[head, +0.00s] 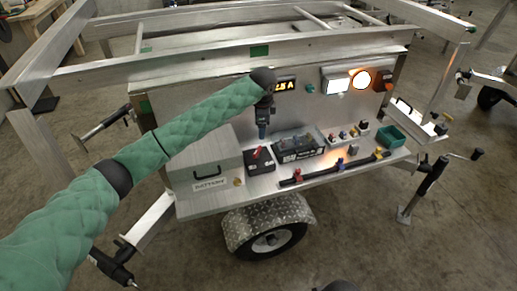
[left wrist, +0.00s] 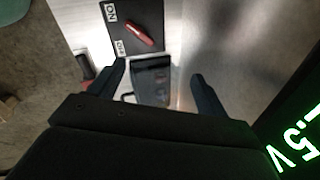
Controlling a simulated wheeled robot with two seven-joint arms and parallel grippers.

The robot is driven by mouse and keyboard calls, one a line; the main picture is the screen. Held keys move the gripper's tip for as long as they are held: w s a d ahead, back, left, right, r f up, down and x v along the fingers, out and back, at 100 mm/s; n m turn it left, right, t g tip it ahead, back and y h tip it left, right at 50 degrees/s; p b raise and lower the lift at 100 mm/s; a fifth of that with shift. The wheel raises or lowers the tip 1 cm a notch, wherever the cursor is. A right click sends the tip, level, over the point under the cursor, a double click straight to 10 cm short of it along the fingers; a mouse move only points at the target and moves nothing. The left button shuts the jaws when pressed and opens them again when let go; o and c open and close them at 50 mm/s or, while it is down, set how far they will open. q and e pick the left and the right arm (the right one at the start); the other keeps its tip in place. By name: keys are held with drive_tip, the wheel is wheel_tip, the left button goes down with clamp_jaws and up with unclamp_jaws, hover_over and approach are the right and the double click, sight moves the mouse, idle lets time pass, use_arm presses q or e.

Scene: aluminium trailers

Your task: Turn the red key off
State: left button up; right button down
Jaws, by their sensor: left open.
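The red key (left wrist: 140,34) sits on a black switch block (left wrist: 152,14) marked with white ON and OFF labels in the left wrist view. It lies slantwise across the block; I cannot tell which label it points to. In the head view the red key (head: 256,153) shows small on the black block (head: 261,163) on the trailer's shelf. My left gripper (head: 262,134) points down just above and behind the block. In the left wrist view the gripper's fingers (left wrist: 158,70) are apart with nothing between them, and the key is beyond the fingertips.
A metal battery box (head: 210,157) stands left of the switch block. A black battery (head: 297,151) stands right of it. A bar with coloured clamps (head: 340,166) runs along the front of the shelf (head: 228,200). The panel with a lit display (head: 286,85) rises behind my gripper.

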sight(259, 150)
use_arm(q)
drive_tip(key=f+m+g, duration=0.1)
drive_tip(key=a+f+m, duration=0.1)
drive_tip(key=f, duration=0.1)
drive_tip(key=shift+s+g, duration=0.15)
drive_tip(key=shift+g, duration=0.25)
drive_tip(key=shift+s+f+m+g, duration=0.2)
drive_tip(key=shift+s+m+g, duration=0.1)
drive_tip(key=shift+m, duration=0.2)
drive_tip(key=shift+s+m, duration=0.2)
drive_tip(key=shift+m, duration=0.3)
drive_tip(key=shift+s+m, duration=0.1)
drive_tip(key=shift+m, duration=0.8)
wheel_tip(259, 150, down, 5)
drive_tip(key=shift+r+p, duration=0.1)
drive_tip(key=shift+p, duration=0.55)
wheel_tip(259, 150, down, 2)
drive_tip(key=shift+f, duration=0.45)
drive_tip(key=c, duration=1)
use_arm(e)
drive_tip(key=shift+d+f+g, duration=0.15)
drive_tip(key=shift+d+f, duration=0.1)
drive_tip(key=shift+f, duration=0.35)
drive_tip(key=shift+d+f+g, duration=0.15)
drive_tip(key=shift+d+f, duration=0.05)
drive_tip(key=shift+f, duration=0.35)
